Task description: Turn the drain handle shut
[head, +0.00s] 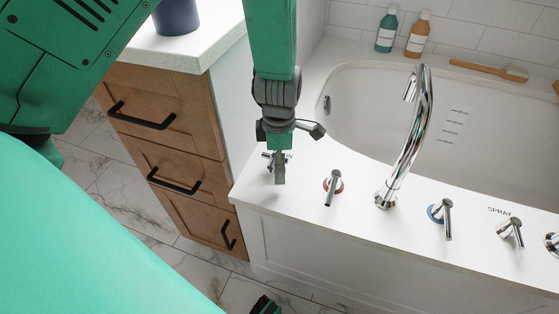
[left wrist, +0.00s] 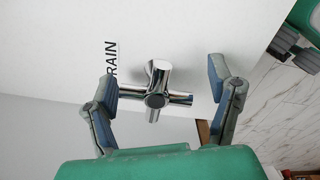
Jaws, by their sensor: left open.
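The chrome drain handle (left wrist: 158,88) stands on the white tub deck beside a partly hidden label that reads "RAIN" in the left wrist view. It has a cylindrical body and a crossbar. My left gripper (left wrist: 162,84) is open, with one finger on each side of the handle and visible gaps to both fingertips. In the head view the left gripper (head: 280,168) points down at the deck's left end, and the drain handle (head: 268,157) is mostly hidden behind it.
A tap handle with a red ring (head: 333,183) stands just right of the gripper. Beyond it are the tall spout (head: 417,130), a blue-ringed handle (head: 442,216) and a spray handle (head: 510,230). A wooden drawer cabinet (head: 165,145) stands to the left.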

